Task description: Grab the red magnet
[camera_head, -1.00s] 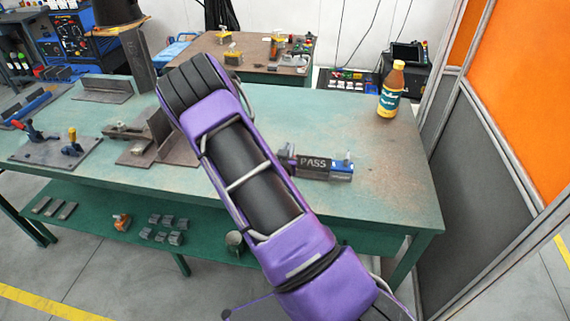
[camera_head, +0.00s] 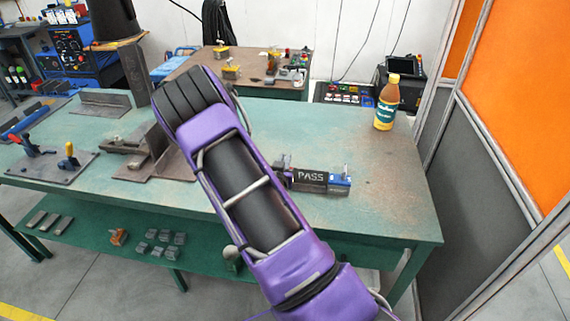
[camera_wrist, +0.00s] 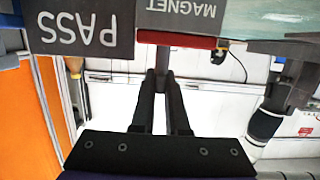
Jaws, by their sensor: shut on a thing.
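The red magnet (camera_wrist: 178,40) shows in the wrist view as a short red bar below a grey plate lettered MAGNET (camera_wrist: 182,10). A thin grey stem (camera_wrist: 162,62) runs from the bar to my gripper (camera_wrist: 163,80). My gripper's two dark fingers are close together at that stem, and I take it as part of the magnet. The fingers are shut on it. In the head view my purple arm covers the middle of the green bench (camera_head: 270,120), and the magnet and fingers are hidden there.
A dark block lettered PASS (camera_head: 311,176) lies right of my arm; its plate (camera_wrist: 80,28) is beside the magnet in the wrist view. A bottle (camera_head: 387,104) stands at the bench's back right. Steel fixtures (camera_head: 150,155) stand at left.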

